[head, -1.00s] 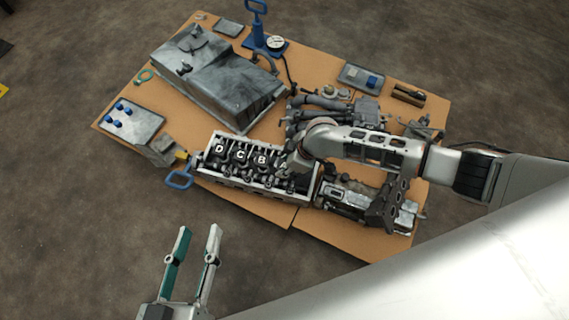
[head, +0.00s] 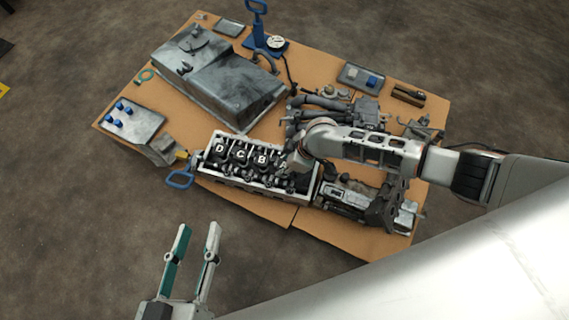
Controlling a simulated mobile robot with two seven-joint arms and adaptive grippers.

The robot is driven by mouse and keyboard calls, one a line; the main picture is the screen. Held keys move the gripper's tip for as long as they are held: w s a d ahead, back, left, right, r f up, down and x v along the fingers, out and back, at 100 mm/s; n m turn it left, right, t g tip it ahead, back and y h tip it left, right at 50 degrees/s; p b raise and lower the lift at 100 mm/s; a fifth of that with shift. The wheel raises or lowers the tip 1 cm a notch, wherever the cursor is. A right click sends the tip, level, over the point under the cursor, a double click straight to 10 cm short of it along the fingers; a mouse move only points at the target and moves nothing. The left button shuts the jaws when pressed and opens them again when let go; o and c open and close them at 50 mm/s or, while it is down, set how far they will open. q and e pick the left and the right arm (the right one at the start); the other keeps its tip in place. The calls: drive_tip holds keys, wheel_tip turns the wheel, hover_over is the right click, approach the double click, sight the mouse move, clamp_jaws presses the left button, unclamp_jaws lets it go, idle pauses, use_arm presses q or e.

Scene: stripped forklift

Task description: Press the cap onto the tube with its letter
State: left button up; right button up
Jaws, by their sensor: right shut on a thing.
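The engine block (head: 262,187) is a long pale frame near the middle of the table. Round dark parts in a row inside it carry white letters: D (head: 220,148), C (head: 239,153), B (head: 261,159) and A (head: 282,164). My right gripper (head: 291,170) reaches down over the block's right end, beside the A. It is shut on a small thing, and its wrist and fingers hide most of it. I cannot make out a letter on the held thing. My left gripper (head: 191,258) is open and empty, with its two fingers apart, over the floor in front of the table.
A large grey metal cover (head: 215,82) lies behind the block. A tray with several blue pieces (head: 132,118) is at the left, another tray (head: 360,78) at the back right. A blue handle (head: 180,179) stands off the block's left end. Dark engine parts crowd the right.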

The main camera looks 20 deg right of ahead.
idle(0.4)
drive_tip(key=o, duration=1.2)
drive_tip(key=v, duration=1.2)
